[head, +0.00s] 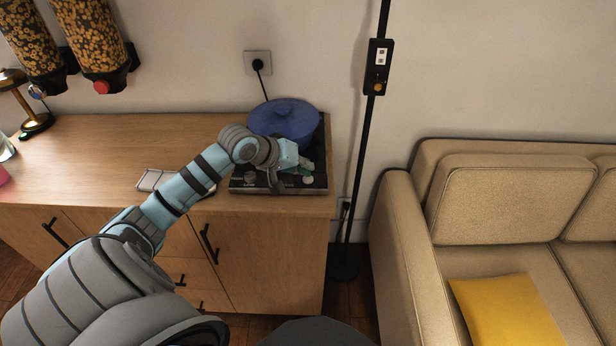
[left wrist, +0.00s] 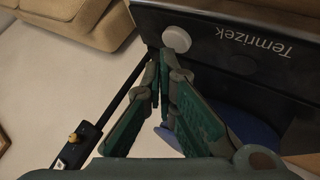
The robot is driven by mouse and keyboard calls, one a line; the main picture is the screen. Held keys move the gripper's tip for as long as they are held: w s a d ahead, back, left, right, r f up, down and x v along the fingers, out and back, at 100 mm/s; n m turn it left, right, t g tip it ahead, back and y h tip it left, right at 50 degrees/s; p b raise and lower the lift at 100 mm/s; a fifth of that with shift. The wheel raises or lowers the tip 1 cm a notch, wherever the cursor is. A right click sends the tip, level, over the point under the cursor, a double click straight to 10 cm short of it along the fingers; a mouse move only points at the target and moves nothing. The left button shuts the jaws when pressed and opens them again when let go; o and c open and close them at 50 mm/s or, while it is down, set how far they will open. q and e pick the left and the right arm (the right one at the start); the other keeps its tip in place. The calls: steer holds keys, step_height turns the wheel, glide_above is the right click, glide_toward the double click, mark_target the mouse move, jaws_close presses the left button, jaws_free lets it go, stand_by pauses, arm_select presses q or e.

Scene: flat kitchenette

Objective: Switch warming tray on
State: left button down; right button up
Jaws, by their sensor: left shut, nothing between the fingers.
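The warming tray (head: 240,187) is a black, flat unit at the right end of the wooden cabinet. In the left wrist view its dark front panel (left wrist: 225,22) fills the upper right, with the upside-down word "Temrizek". A round pale knob (left wrist: 177,39) sits on that panel; it also shows in the head view (head: 308,180) near the tray's right front corner. My left gripper (head: 304,167) is over the tray's front right part, its fingers shut and empty. In the left wrist view the fingertips (left wrist: 162,68) are close to the knob; I cannot tell whether they touch it.
A blue lidded pot (head: 284,122) stands on the tray behind my gripper. A black lamp pole (head: 357,180) rises just right of the cabinet (head: 90,150). A beige sofa (head: 400,240) is farther right. A small light-grey flat object (head: 152,181) lies left of the tray.

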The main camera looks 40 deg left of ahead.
arm_select(q)
steer(key=shift+f, duration=0.2)
steer(key=shift+f, duration=0.3)
stand_by(0.4)
steer(key=shift+r+p, duration=0.8)
steer(key=shift+p, duration=0.55)
step_height(320, 180, up, 6)
steer(key=p, duration=0.8)
